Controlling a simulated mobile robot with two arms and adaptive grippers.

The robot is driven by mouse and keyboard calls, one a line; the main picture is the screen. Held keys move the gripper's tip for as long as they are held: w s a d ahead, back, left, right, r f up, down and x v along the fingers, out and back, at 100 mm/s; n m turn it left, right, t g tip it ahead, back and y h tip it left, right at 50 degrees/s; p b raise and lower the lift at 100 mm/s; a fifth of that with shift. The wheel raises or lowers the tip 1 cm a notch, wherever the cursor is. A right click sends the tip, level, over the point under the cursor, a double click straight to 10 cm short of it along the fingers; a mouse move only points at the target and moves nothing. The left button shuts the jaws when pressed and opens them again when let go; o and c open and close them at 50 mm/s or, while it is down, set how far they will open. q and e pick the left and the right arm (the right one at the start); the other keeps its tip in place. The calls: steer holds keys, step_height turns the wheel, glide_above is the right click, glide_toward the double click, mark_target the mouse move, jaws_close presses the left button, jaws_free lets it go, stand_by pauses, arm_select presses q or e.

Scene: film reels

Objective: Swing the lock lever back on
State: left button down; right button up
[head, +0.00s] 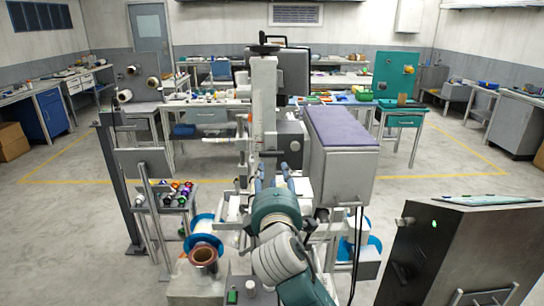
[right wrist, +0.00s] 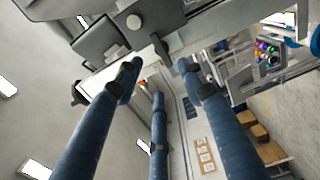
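My right gripper (head: 273,178) reaches from the bottom of the head view, its blue fingers spread in front of the grey machine (head: 262,105). The right wrist view shows the same fingers (right wrist: 158,78) apart with nothing between them. My left gripper is not in view.
A grey box with a purple top (head: 340,128) stands right of the machine column. Blue-rimmed reels (head: 205,228) and a copper-coloured roll (head: 203,254) are at the left. A dark cabinet (head: 462,250) is at the lower right.

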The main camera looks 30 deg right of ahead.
mark_target(272, 154)
steer(key=p+x, duration=0.2)
steer(key=x, duration=0.8)
steer(key=shift+w+d+r+p, duration=0.1)
steer(key=shift+w+d+p, duration=0.2)
steer(key=shift+p, duration=0.05)
steer(key=shift+c, duration=0.5)
jaws_close()
